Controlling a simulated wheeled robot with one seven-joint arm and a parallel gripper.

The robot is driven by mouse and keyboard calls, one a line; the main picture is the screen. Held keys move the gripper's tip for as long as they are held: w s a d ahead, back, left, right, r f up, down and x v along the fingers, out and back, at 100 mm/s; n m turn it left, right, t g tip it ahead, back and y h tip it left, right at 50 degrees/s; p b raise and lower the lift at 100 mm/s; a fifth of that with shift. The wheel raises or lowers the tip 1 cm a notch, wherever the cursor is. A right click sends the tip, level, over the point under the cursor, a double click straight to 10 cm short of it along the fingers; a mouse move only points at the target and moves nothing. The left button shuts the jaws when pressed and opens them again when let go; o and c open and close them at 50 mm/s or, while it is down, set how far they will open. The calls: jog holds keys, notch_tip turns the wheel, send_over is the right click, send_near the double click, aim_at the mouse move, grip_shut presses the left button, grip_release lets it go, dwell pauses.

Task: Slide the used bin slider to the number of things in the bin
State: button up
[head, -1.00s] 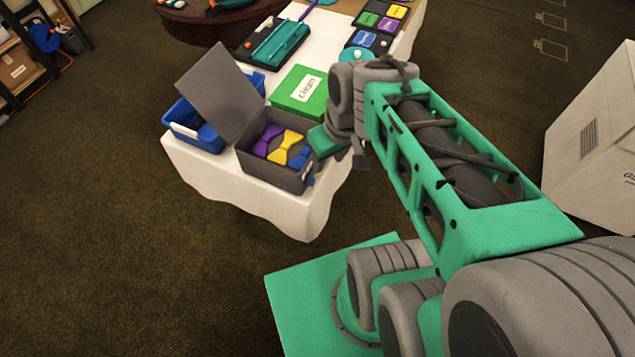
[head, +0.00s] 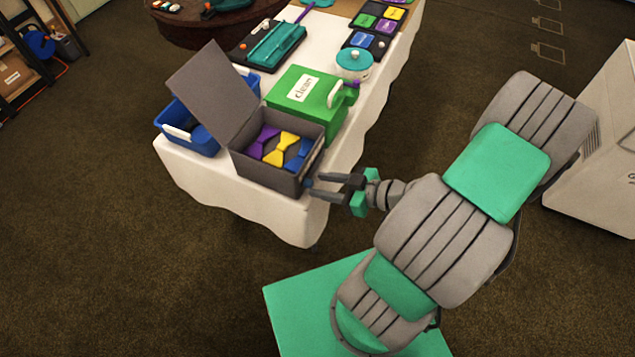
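The blue bin (head: 207,147) stands at the table's left end, partly hidden behind the raised lid of a grey box. No "used" label is readable, and its contents are mostly hidden. The open grey box (head: 262,175) holds a purple bow tie (head: 262,139), a yellow one (head: 281,150) and a blue one (head: 298,155). A small blue knob (head: 308,183) shows at the box's right side; I cannot tell whether it is a slider. My gripper (head: 311,184) points left at this side, fingers apart around or just beside the knob; contact is unclear.
A green box (head: 318,118) labelled "clean" stands directly behind the grey box. A teal-lidded pot (head: 354,66), a teal device (head: 275,42) and a panel of coloured tiles (head: 378,30) are farther back.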

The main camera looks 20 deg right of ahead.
jog(key=shift+x, duration=1)
grip_shut()
dwell(0.7)
